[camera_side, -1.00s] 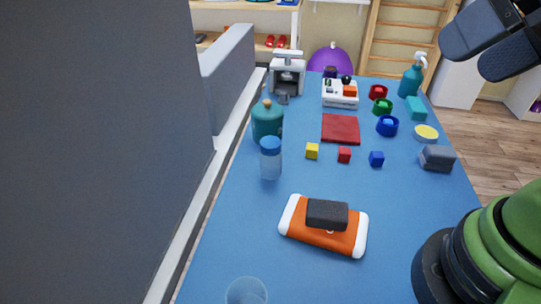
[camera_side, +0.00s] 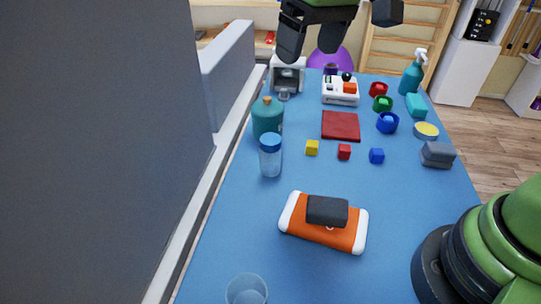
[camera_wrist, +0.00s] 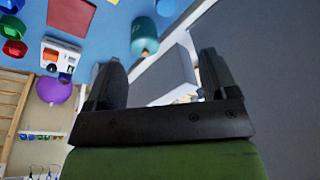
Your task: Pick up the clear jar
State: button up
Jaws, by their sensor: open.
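The clear jar (camera_side: 270,162) has a blue lid and stands upright on the blue table, left of centre in the side view. The jar does not show in the wrist view. My gripper (camera_side: 338,40) is in the air at the top of the side view, apart from the jar and higher in the picture. Its two dark fingers are spread with nothing between them. In the wrist view my gripper (camera_wrist: 160,65) also shows open and empty.
A teal jar (camera_side: 267,118) stands close behind the clear jar; it also shows in the wrist view (camera_wrist: 145,40). An orange and white case (camera_side: 320,233) with a dark block lies in front. A clear cup (camera_side: 247,290) stands at the near edge. A grey panel (camera_side: 110,150) bounds the left.

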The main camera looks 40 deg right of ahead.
jog(key=n+g+h, duration=0.1)
jog(key=n+g, duration=0.1)
send_near(270, 139)
jog(key=shift+s+a+f, duration=0.1)
jog(key=shift+s, duration=0.1)
notch_tip(270, 139, down, 5)
jog(key=shift+w+a+f, duration=0.1)
jog(key=shift+w+f, duration=0.05)
jog(key=shift+f, duration=0.05)
notch_tip(270, 139, down, 6)
jog(key=shift+w+r, duration=0.1)
jog(key=shift+r, duration=0.05)
jog(key=shift+c, duration=0.4)
jog(key=c, duration=1.2)
jog(key=shift+o, duration=0.2)
jog(key=shift+r, duration=0.1)
